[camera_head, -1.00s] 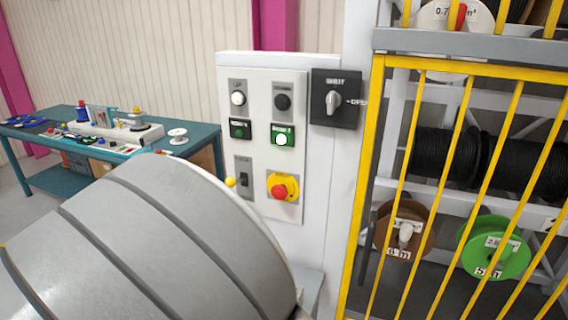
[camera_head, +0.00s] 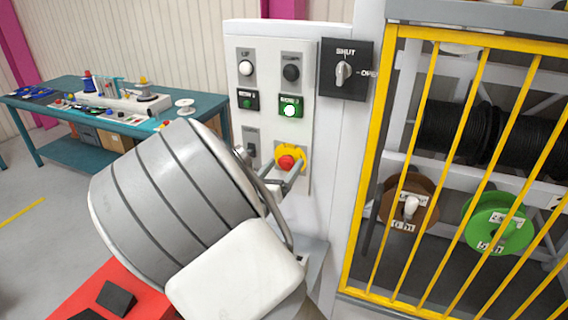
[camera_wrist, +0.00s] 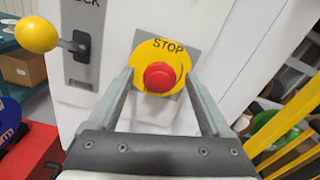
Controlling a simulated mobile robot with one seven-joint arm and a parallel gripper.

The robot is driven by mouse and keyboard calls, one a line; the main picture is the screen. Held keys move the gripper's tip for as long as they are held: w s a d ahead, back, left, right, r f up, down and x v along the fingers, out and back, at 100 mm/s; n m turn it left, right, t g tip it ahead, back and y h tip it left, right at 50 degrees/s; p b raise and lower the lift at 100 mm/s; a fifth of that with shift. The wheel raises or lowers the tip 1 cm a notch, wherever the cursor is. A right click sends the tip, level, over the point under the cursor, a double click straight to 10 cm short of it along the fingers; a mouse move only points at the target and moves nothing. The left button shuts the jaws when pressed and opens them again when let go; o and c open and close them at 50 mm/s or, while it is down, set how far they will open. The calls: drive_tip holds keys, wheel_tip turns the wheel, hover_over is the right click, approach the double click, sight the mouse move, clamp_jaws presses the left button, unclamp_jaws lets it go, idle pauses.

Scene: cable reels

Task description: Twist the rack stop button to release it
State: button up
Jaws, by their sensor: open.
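The red stop button (camera_head: 286,162) sits on a yellow round plate at the lower right of the white control panel (camera_head: 273,75). In the wrist view the button (camera_wrist: 160,77) is seen nearly head-on, with "STOP" printed above it on the yellow plate (camera_wrist: 147,49). My gripper (camera_head: 282,168) is open in front of the panel at the button. In the wrist view its two fingers (camera_wrist: 162,80) stand to the left and right of the button with space on both sides. I cannot tell exactly how far the fingertips are from the panel.
A lever with a yellow knob (camera_wrist: 36,34) is left of the button. Above are other buttons and a lit green indicator (camera_head: 290,110). A black SHUT/OPEN rotary switch (camera_head: 344,72) is at upper right. A yellow barred gate (camera_head: 385,150) with reels behind stands right. A teal bench (camera_head: 70,150) is left.

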drive_tip(key=shift+w+d, duration=0.1)
drive_tip(key=shift+w, duration=0.15)
